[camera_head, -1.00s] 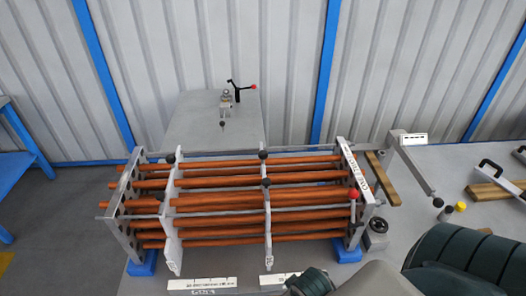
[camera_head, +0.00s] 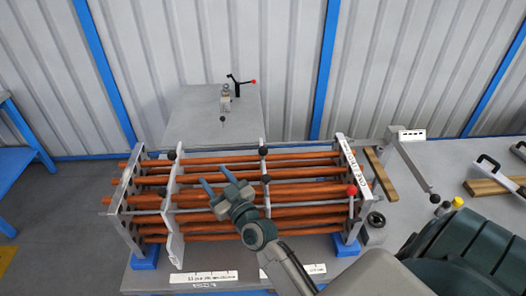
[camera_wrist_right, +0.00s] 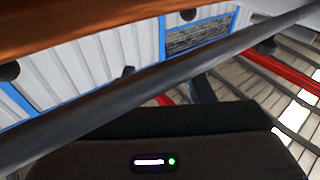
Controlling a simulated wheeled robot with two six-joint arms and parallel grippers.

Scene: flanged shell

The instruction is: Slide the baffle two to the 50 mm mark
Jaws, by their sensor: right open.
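The tube bundle holds two upright grey baffle plates with black knobs: a left one (camera_head: 173,245) and a middle one (camera_head: 267,200). I cannot read which is baffle two. My right gripper (camera_head: 214,181), with blue fingertips, is open over the orange tubes (camera_head: 215,219) between the two plates, nearer the middle one. It appears apart from both plates, and my arm hides the lower part of the middle one. White scale strips lie in front, one on the left (camera_head: 205,277) and one on the right (camera_head: 314,268); their marks are too small to read. My left gripper is out of view.
End plates stand at the left (camera_head: 127,228) and right (camera_head: 353,172) of the bundle, on blue feet (camera_head: 145,256). A dark bar (camera_wrist_right: 150,85) crosses close in the right wrist view, below an orange tube (camera_wrist_right: 90,25).

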